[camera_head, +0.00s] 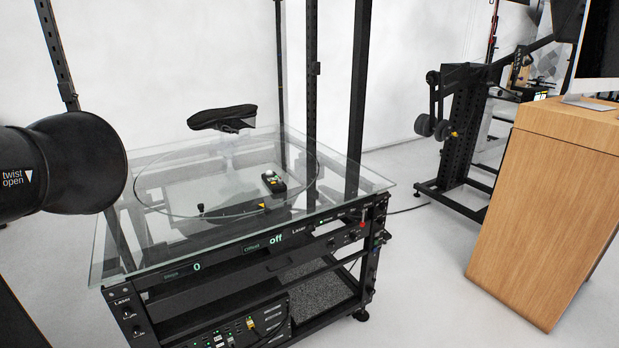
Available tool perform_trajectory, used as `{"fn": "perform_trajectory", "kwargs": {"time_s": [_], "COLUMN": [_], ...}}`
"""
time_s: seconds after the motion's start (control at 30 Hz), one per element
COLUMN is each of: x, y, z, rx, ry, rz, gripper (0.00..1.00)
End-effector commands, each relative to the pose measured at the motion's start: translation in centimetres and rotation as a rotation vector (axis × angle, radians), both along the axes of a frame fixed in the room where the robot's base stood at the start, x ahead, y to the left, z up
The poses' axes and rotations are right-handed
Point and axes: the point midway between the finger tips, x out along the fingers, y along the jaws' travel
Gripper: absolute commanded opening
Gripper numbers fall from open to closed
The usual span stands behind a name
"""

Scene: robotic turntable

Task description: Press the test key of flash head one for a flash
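A large black cylinder (60,168), which looks like a flash head with a flared reflector, enters from the left edge. White lettering on its side reads "twist open". No test key can be made out on the part that shows, and no number marks which head it is. The rest of it is cut off by the frame. My gripper is not in view.
A glass-topped turntable rig (350,185) on a black frame fills the middle, with a dark shoe (222,118) above it. Its front panel (230,256) shows "0" and "off". A wooden desk (545,215) stands right; bare floor (425,285) lies between.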

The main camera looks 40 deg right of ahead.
Motion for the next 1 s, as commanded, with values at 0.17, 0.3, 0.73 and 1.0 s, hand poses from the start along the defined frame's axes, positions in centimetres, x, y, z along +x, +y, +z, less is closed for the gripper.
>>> {"fn": "perform_trajectory", "kwargs": {"time_s": [0.17, 0.3, 0.73, 1.0], "x": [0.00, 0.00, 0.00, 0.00], "y": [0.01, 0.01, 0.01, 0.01], "z": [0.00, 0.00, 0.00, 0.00], "rx": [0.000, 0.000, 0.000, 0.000], "ry": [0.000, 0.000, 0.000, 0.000], "rz": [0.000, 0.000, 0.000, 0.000], "gripper": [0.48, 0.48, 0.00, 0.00]}}
